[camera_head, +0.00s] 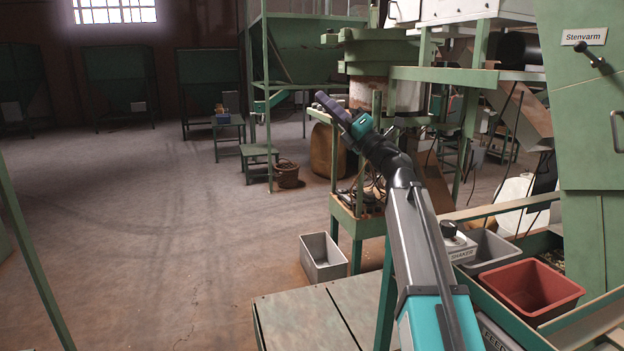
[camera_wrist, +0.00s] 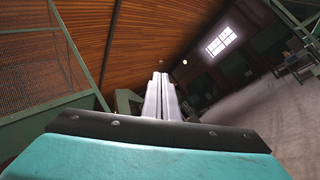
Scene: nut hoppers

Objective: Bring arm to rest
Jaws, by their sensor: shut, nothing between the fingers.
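My arm reaches up and forward through the middle of the head view, with my gripper (camera_head: 326,99) at its raised end, in the air in front of the green machinery. In the wrist view the two fingers of my gripper (camera_wrist: 161,80) lie side by side, closed together with nothing between them. The wrist view is tilted and looks toward the wooden ceiling and the far window. No object is held, and nothing is seen touching the gripper.
A grey bin (camera_head: 322,258) stands on the floor left of my arm. A red bin (camera_head: 530,290) and a grey bin (camera_head: 487,250) sit at the right, near the shaker knob box (camera_head: 458,243). A green cabinet (camera_head: 585,120) stands far right. The floor at left is clear.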

